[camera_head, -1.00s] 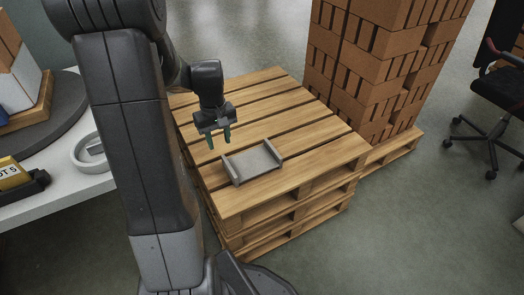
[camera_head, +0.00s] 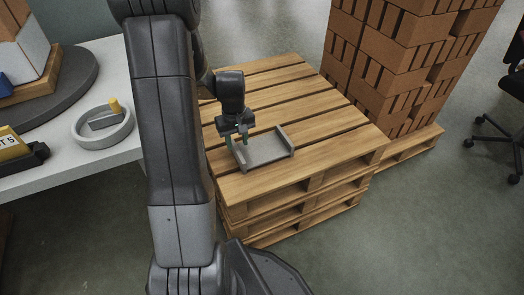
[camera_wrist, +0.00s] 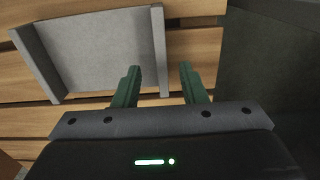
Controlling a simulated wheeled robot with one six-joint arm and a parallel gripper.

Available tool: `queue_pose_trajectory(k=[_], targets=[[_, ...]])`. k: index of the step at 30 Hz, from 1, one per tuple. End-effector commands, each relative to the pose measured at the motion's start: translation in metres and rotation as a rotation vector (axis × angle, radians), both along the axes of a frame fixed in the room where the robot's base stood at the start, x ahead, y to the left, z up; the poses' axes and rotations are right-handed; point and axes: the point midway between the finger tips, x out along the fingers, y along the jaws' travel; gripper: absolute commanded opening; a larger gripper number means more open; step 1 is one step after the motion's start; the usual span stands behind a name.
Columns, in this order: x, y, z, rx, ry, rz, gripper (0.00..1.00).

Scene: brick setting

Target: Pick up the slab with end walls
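The grey slab with end walls (camera_head: 267,149) lies flat on the top pallet (camera_head: 305,140), with a raised wall at each end. My gripper (camera_head: 242,143) points down at the slab's left end in the head view. In the wrist view my gripper (camera_wrist: 160,76) is open, its two green fingers apart. One end wall of the slab (camera_wrist: 90,48) runs into the gap between the fingers in that picture. I cannot tell whether the fingertips are down level with the wall, and no contact shows.
A tall stack of bricks (camera_head: 400,60) stands on another pallet at the right. A white table (camera_head: 75,155) at the left holds a grey ring-shaped holder (camera_head: 103,124) and a yellow labelled box (camera_head: 10,146). An office chair (camera_head: 508,110) is at the far right. The pallet around the slab is clear.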

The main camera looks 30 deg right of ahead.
Motion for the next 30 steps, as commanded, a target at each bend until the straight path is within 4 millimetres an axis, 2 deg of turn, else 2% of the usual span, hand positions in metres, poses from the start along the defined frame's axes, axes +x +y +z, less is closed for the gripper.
queue_pose_trajectory(k=[1, 6, 14, 20, 21, 30], targets=[[-0.001, 0.001, -0.012, 0.001, 0.002, 0.000, 0.38], [-0.002, 0.002, -0.037, 0.001, 0.002, 0.000, 0.38], [-0.001, 0.002, -0.040, 0.000, 0.001, 0.000, 0.38], [-0.001, 0.002, -0.040, 0.000, 0.001, 0.000, 0.03], [-0.001, 0.002, -0.040, 0.000, 0.001, 0.000, 0.00], [-0.001, 0.002, -0.039, -0.001, -0.001, 0.001, 0.00]])
